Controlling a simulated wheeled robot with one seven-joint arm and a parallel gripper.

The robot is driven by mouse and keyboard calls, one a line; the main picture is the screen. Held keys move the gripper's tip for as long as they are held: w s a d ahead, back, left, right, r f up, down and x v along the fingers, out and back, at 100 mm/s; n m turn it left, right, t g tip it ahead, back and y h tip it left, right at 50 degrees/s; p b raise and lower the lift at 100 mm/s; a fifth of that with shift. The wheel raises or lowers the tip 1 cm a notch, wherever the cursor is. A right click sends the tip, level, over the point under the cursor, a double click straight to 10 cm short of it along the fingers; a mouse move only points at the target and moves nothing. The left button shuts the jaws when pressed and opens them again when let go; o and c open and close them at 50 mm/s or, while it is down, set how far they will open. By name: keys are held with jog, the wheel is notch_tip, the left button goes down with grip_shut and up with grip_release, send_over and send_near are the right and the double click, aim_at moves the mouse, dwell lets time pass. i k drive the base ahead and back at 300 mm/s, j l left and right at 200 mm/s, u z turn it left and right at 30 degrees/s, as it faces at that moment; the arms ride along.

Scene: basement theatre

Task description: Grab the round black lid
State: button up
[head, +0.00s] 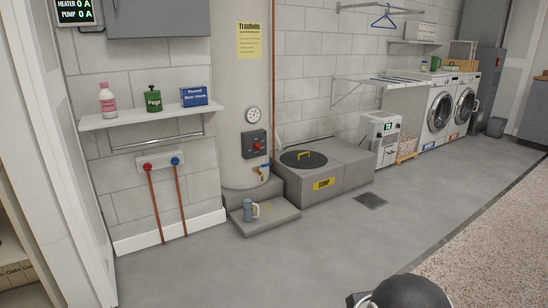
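The round black lid (292,162) lies flat on top of a low grey concrete block (352,174), near its left end. A yellow label (324,184) is on the block's front face. A dark rounded part of my own body shows at the bottom edge, far from the lid. The fingers of my gripper are not in view.
A tall tank (238,90) stands left of the lid, with a blue mug (248,210) on a low step (265,218). A white dehumidifier (383,138) stands right of the block. The grey floor (300,255) in front is clear, apart from a flush drain (370,201).

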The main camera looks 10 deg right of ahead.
aim_at(304, 156)
jog(key=i+l+z, duration=0.25)
jog(key=i+z, duration=0.2)
jog(key=i, duration=0.3)
jog(key=i+z, duration=0.4)
jog(key=i, duration=0.35)
jog(key=i+j+z, duration=0.25)
jog(key=i+z, duration=0.2)
jog(key=i, duration=0.3)
jog(key=i+j+u, duration=0.1)
jog(key=i+u, duration=0.15)
jog(key=i, duration=0.3)
jog(key=i+u, duration=0.25)
jog(key=i, duration=0.35)
jog(key=i+l+u, duration=0.25)
jog(key=i, duration=0.3)
jog(key=i+l+u, duration=0.25)
jog(key=i, duration=0.3)
jog(key=i+j+u, duration=0.2)
jog(key=i, duration=0.7)
jog(key=k+l, duration=0.05)
jog(key=l, duration=0.05)
